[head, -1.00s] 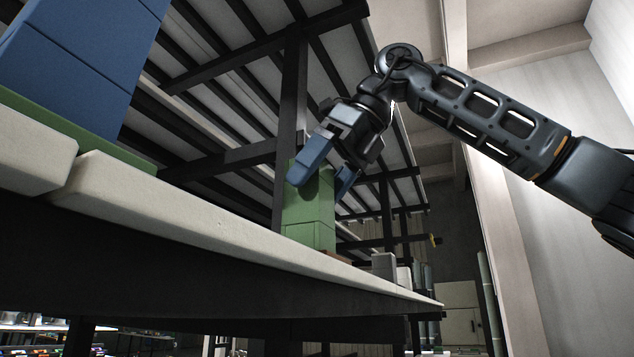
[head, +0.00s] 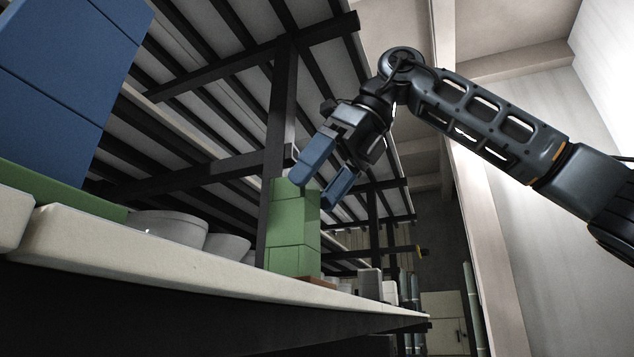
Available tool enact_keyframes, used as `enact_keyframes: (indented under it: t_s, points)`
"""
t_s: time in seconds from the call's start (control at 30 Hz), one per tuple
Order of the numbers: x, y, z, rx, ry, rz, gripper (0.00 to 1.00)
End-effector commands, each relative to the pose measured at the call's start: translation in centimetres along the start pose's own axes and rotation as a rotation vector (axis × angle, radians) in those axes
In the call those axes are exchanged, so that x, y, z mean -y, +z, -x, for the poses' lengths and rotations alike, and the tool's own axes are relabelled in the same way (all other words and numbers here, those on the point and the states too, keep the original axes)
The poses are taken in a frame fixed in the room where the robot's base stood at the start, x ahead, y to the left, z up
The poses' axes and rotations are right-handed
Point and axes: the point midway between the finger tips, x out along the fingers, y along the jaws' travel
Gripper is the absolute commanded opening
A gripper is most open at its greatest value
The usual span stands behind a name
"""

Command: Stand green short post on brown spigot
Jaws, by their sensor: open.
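The green short post (head: 293,228), a square block with a seam across it, stands upright on the pale shelf slab (head: 150,259). A low brown piece (head: 322,283), perhaps the brown spigot, shows at the post's lower right. Most of it is hidden, and I cannot tell whether the post sits on it or in front of it. My gripper (head: 315,191) is open and empty, with its blue fingers apart at the post's upper right. One fingertip overlaps the post's top corner in the picture; contact is unclear.
A tall blue block (head: 60,80) stands on a green base (head: 55,192) at the left. Grey bowls (head: 168,226) sit between it and the post. Small pale blocks (head: 370,284) stand beyond the post. Dark rack beams (head: 282,120) rise behind. Open room lies right of the slab.

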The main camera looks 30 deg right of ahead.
Motion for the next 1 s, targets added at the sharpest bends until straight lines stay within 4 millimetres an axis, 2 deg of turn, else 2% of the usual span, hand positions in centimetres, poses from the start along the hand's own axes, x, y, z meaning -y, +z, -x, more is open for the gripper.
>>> enact_keyframes:
  t_s: [1.0]
  points:
    - [0.0,0.0,3.4,0.000,0.000,0.001,0.94]
